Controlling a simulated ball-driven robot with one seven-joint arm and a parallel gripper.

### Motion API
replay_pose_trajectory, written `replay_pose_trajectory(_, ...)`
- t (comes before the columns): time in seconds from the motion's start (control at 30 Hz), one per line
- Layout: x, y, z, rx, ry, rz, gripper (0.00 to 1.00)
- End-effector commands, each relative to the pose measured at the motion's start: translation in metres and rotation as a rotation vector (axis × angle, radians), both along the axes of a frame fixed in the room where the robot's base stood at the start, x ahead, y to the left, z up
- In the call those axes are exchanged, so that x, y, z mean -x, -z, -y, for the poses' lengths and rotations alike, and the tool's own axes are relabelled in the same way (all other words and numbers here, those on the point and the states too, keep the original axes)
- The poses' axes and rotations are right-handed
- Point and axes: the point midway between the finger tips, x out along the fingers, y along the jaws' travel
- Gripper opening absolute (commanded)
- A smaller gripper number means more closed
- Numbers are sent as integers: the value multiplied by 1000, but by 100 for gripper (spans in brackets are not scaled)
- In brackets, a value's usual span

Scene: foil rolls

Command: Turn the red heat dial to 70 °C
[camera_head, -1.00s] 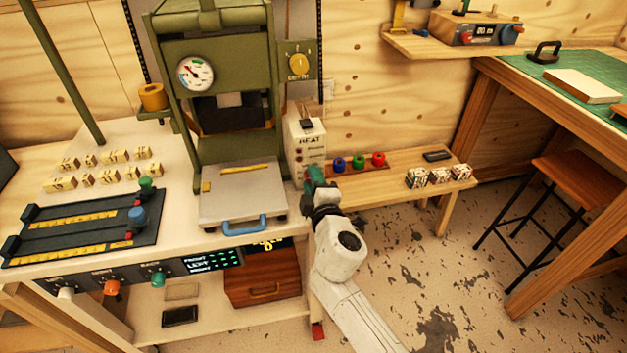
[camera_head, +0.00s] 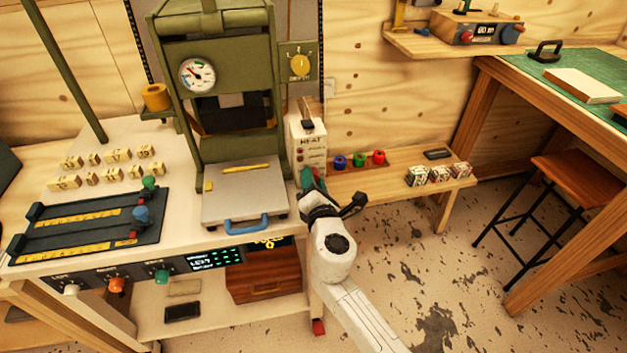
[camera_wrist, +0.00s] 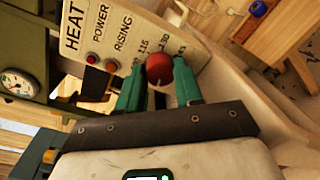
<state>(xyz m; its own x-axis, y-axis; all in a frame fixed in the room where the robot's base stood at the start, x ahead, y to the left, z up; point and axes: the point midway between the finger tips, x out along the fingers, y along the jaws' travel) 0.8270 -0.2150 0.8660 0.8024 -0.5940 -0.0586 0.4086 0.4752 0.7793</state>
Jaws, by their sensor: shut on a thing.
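The red heat dial (camera_wrist: 159,68) shows in the wrist view as a round knob low on the cream HEAT box (camera_wrist: 150,22). Numbers such as 115 and 130 are printed around it; its setting cannot be read. My gripper (camera_wrist: 157,72) has its green fingers closed on either side of the dial. In the head view the HEAT box (camera_head: 307,143) stands at the right of the green press, with my gripper (camera_head: 308,180) at its lower front. The dial is hidden there behind my gripper.
The press platen (camera_head: 243,190) with a blue handle (camera_head: 247,224) lies just left of my gripper. A wooden side bench (camera_head: 345,185) to the right holds blue, green and red rolls (camera_head: 359,160) and patterned boxes (camera_head: 439,174). A stool (camera_head: 580,180) stands farther right.

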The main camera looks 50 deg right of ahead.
Motion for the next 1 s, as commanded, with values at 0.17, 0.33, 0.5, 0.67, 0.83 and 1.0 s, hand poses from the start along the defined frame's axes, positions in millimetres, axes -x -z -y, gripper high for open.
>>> replay_pose_trajectory(0.17,0,2,-2,111,-3,-79,5)
replay_pose_trajectory(0.33,0,3,-2,192,-4,-134,5)
replay_pose_trajectory(0.5,0,4,-2,243,-4,-170,5)
replay_pose_trajectory(0.67,0,4,-2,268,-5,-187,5)
replay_pose_trajectory(0.83,0,4,-2,277,-4,-193,5)
replay_pose_trajectory(1.0,0,4,-2,277,-4,-193,5)
